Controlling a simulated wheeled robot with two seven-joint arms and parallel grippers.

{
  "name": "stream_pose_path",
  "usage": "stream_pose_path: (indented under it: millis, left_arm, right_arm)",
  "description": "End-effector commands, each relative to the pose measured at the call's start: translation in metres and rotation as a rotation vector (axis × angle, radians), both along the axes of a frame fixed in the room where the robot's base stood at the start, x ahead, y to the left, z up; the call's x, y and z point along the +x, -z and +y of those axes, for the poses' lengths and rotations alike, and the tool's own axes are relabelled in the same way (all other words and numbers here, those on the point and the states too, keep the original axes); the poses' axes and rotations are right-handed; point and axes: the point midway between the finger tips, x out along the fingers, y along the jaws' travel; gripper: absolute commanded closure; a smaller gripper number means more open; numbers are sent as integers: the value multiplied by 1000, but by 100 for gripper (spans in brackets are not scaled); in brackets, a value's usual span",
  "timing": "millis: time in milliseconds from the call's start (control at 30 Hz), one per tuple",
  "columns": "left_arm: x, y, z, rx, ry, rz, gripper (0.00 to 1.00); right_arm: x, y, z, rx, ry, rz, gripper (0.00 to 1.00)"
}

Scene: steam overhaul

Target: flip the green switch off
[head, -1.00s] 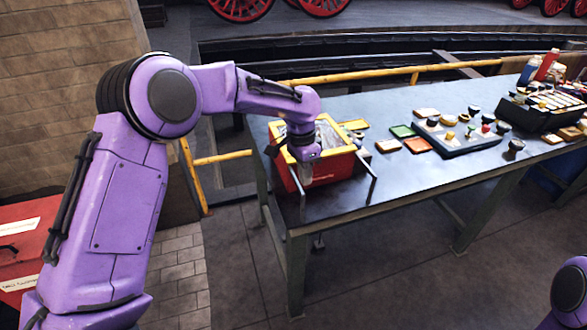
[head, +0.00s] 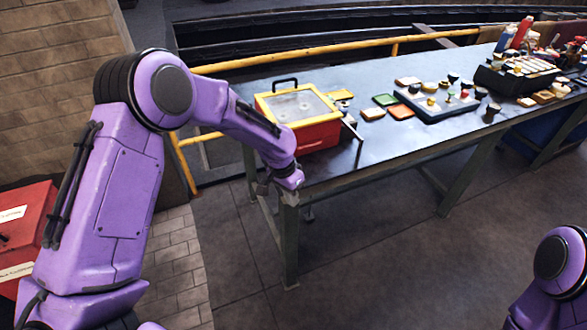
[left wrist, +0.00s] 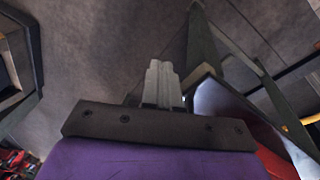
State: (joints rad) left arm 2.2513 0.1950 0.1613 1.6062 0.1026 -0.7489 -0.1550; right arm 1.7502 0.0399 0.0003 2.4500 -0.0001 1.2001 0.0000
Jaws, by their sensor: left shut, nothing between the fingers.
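A dark, low switch board (head: 440,112) lies on the table, right of its middle in the head view. It carries several small coloured knobs or switches. A tiny greenish part (head: 450,97) shows among them, but it is too small to tell its position. My left gripper (head: 290,198) is at the table's front left corner, well left of the board and apart from it. In the left wrist view its fingers (left wrist: 162,84) are together and empty, with floor behind them. My right gripper is outside both views.
A red box with a yellow-rimmed clear lid (head: 297,105) stands just behind my left gripper. Several coloured tiles, one green (head: 385,100), lie between box and board. A dark rack (head: 518,78) and bottles stand at the right. The table (head: 350,172) is clear along its front.

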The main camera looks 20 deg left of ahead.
Motion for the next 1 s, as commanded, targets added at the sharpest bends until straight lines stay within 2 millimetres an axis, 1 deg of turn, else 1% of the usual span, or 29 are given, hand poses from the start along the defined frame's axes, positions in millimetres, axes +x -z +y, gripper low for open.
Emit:
stream_pose_path:
  millis: [33, 167, 200, 267, 300, 367, 400, 433, 467, 500, 600, 700, 800, 1000]
  left_arm:
    - [-11, 24, -4, -3, -36, 7, 100]
    - [-43, 84, -9, -7, -177, 1, 100]
    - [-57, 104, -9, -6, -231, -3, 100]
    - [-83, 137, -7, 5, -322, -10, 100]
    - [-105, 160, -4, 17, -393, -19, 100]
    - [-145, 193, 5, 47, -512, -39, 100]
    - [-174, 210, 13, 76, -594, -59, 100]
    - [-195, 220, 21, 98, -652, -76, 100]
    - [-215, 227, 28, 122, -705, -98, 100]
    - [-239, 233, 39, 154, -767, -124, 100]
    - [-288, 234, 62, 227, -886, -192, 100]
    - [-315, 226, 78, 276, -953, -245, 100]
    - [-326, 221, 88, 295, -981, -272, 100]
    - [-326, 219, 89, 296, -987, -279, 100]
  right_arm:
    - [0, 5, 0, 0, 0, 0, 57]
    - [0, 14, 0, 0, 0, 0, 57]
    - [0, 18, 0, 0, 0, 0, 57]
    - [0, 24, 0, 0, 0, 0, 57]
    - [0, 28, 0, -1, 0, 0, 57]
    - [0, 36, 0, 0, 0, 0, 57]
    - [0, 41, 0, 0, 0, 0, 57]
    - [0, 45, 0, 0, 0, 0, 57]
    - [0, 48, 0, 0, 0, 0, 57]
    - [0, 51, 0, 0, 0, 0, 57]
    - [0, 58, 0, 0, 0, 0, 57]
    - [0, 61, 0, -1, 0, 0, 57]
    - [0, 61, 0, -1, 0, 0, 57]
    - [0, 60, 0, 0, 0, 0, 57]
